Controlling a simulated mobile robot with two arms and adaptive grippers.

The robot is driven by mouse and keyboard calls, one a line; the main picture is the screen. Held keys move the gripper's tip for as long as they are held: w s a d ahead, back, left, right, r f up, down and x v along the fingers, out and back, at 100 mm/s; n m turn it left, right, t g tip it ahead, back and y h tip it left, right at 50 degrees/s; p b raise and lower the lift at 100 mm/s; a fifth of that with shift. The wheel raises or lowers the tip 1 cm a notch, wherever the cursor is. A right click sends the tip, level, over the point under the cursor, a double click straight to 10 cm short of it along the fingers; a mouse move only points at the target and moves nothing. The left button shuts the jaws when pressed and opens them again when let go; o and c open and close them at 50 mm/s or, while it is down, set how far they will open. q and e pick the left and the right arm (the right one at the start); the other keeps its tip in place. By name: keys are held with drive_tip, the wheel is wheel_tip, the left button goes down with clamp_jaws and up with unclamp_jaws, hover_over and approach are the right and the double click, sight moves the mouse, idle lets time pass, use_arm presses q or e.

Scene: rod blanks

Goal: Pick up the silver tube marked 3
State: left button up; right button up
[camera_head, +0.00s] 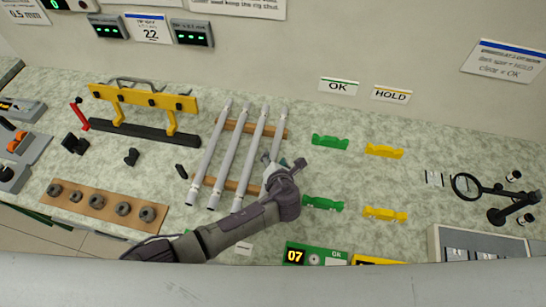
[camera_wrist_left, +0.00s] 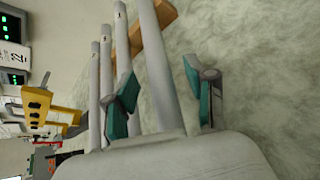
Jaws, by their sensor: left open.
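Several silver tubes lie side by side, slanting, across two wooden strips. The rightmost tube (camera_head: 277,135) runs under my left gripper (camera_head: 284,162). In the left wrist view this tube (camera_wrist_left: 159,70) passes between the two teal-padded fingers of the open gripper (camera_wrist_left: 160,98). The fingers stand apart from each other, and I cannot tell whether either touches it. The other tubes (camera_head: 252,150) lie to the left, and they also show in the left wrist view (camera_wrist_left: 123,50). Small dark marks show near some tube ends, too small to read, so I cannot tell which is 3. My right gripper is not in view.
A yellow rack (camera_head: 140,97) stands at the back left. A brown strip with grey rings (camera_head: 105,205) lies at the front left. Green holders (camera_head: 330,142) and yellow holders (camera_head: 384,151) sit right of the tubes. A magnifier (camera_head: 467,186) stands far right.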

use_arm(q)
clamp_jaws()
